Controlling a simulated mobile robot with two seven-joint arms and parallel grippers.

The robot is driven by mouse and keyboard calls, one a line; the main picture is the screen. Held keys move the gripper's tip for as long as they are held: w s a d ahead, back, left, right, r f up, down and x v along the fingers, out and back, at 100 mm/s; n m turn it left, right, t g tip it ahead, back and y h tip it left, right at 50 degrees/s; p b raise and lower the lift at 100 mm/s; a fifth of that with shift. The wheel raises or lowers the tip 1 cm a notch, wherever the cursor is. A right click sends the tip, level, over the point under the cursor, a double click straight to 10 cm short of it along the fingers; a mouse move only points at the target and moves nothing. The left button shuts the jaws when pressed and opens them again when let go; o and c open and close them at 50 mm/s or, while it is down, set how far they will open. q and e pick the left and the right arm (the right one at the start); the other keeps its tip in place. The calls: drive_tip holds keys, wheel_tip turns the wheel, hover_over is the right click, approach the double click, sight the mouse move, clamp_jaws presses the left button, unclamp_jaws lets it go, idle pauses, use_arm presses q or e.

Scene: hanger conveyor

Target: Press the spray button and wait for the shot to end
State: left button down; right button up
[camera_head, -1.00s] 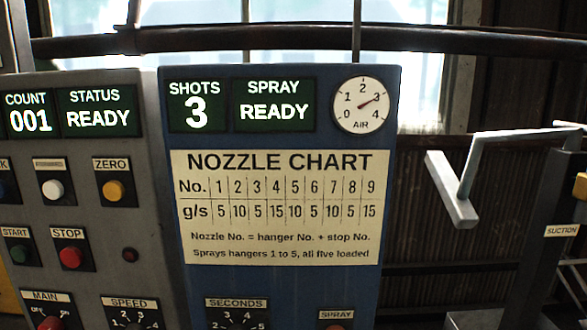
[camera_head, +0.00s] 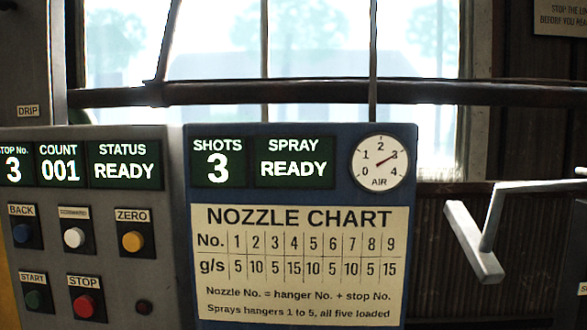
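The blue spray panel (camera_head: 412,190) stands in the middle of the view. Its shots display (camera_head: 218,163) reads 3 and its spray display (camera_head: 294,163) reads READY. The round air gauge (camera_head: 380,164) has its needle near 3. The nozzle chart (camera_head: 299,264) lists numbers 1 to 9 with g/s values. The spray button is below the lower edge of the picture and out of sight. Neither of my grippers is in view.
The grey panel (camera_head: 165,215) at left shows stop number 3, count 001 and status READY. It has back, zero, green start (camera_head: 35,300) and red stop (camera_head: 84,304) buttons. A pale metal bracket (camera_head: 480,240) is at right. A dark pipe (camera_head: 300,93) crosses before the window.

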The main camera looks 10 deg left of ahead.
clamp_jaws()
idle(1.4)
